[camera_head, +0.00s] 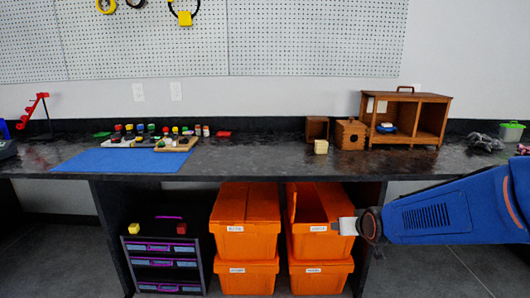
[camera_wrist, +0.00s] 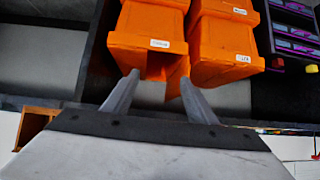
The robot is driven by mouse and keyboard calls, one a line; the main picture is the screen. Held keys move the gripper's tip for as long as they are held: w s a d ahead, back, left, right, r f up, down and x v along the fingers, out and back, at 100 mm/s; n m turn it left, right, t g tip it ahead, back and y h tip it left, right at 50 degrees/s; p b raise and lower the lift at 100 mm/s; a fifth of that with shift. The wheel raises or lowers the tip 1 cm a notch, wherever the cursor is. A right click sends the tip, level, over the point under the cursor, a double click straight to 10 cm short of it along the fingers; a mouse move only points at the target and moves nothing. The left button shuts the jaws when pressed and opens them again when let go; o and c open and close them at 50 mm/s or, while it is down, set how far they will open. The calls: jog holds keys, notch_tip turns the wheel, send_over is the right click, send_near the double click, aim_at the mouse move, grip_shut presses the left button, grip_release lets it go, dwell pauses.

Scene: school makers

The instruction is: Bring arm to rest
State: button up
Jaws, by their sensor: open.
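My gripper (camera_head: 345,226) reaches in from the right in the head view, in front of the right stack of orange bins and below the bench top. In the wrist view my gripper (camera_wrist: 158,84) has its two fingers spread apart with nothing between them. My blue arm stretches level behind it to the right edge of the head view. An orange bin (camera_head: 320,200) with a white label stands behind the fingertips; the wrist view also shows this bin (camera_wrist: 145,28). I cannot tell whether the fingers touch it.
The dark bench top (camera_head: 260,158) runs above my gripper. On it stand a wooden cabinet (camera_head: 428,98), small wooden boxes (camera_head: 350,135), a blue mat (camera_head: 110,160) and several small bottles. A black drawer unit (camera_head: 125,265) stands left of the bins. The floor at right is clear.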

jog(key=s+d+r+g, duration=0.1)
jog(key=s+g, duration=0.1)
jog(key=s, duration=1.3)
jog(key=s+d+r+g, duration=0.1)
jog(key=s+r+g, duration=0.1)
jog(key=s, duration=1.4)
jog(key=shift+s+d+g+h, duration=0.2)
jog(key=shift+d+g+h, duration=0.15)
jog(key=shift+g, duration=0.45)
